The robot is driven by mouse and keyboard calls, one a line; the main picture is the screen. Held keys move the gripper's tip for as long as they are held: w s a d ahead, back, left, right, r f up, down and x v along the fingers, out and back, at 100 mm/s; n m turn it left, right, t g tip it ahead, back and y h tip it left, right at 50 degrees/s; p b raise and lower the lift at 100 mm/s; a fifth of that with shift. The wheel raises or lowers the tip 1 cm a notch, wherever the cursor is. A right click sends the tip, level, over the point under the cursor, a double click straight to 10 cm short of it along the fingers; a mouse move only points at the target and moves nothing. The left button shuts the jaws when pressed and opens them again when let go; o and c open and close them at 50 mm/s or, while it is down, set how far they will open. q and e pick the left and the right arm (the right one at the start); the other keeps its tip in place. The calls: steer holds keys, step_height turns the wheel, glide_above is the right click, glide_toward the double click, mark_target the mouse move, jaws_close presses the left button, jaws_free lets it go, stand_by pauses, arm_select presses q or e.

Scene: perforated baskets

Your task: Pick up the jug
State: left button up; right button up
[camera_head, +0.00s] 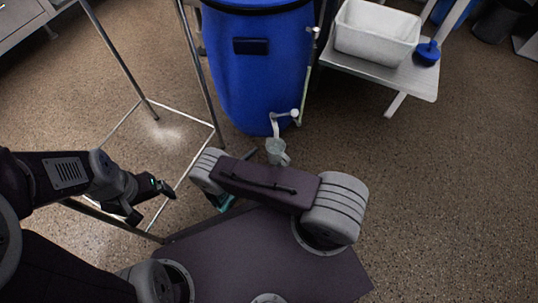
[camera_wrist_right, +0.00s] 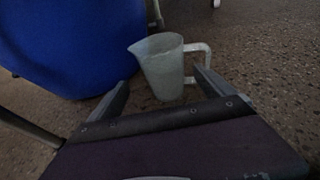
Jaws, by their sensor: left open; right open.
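The jug (camera_head: 277,151) is a pale, translucent vessel with a spout and a side handle. In the head view it is just below the tap of the blue barrel, partly behind my right arm. In the right wrist view the jug (camera_wrist_right: 162,70) is upright, its handle to the right. My right gripper (camera_wrist_right: 161,78) is open, with one finger on each side of the jug's outline; the right fingertip is near the handle. I cannot tell whether it touches. In the head view the right gripper is mostly hidden by its arm. My left gripper (camera_head: 152,198) is open and empty at the left.
A metal frame (camera_head: 190,165) is at the left, close to my left gripper. A white tub (camera_head: 376,35) sits on a bench (camera_head: 400,80) at upper right. The floor at right is clear.

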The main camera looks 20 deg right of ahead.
mark_target(280, 146)
steer(key=shift+w+d, duration=0.15)
steer(key=shift+d, duration=0.1)
steer(key=x, duration=0.3)
steer(key=shift+d, duration=0.15)
steer(key=x, duration=0.5)
steer(key=shift+d+b, duration=0.3)
steer(key=shift+b, duration=0.1)
steer(key=shift+r, duration=0.15)
jaws_close()
steer(key=shift+r, duration=0.1)
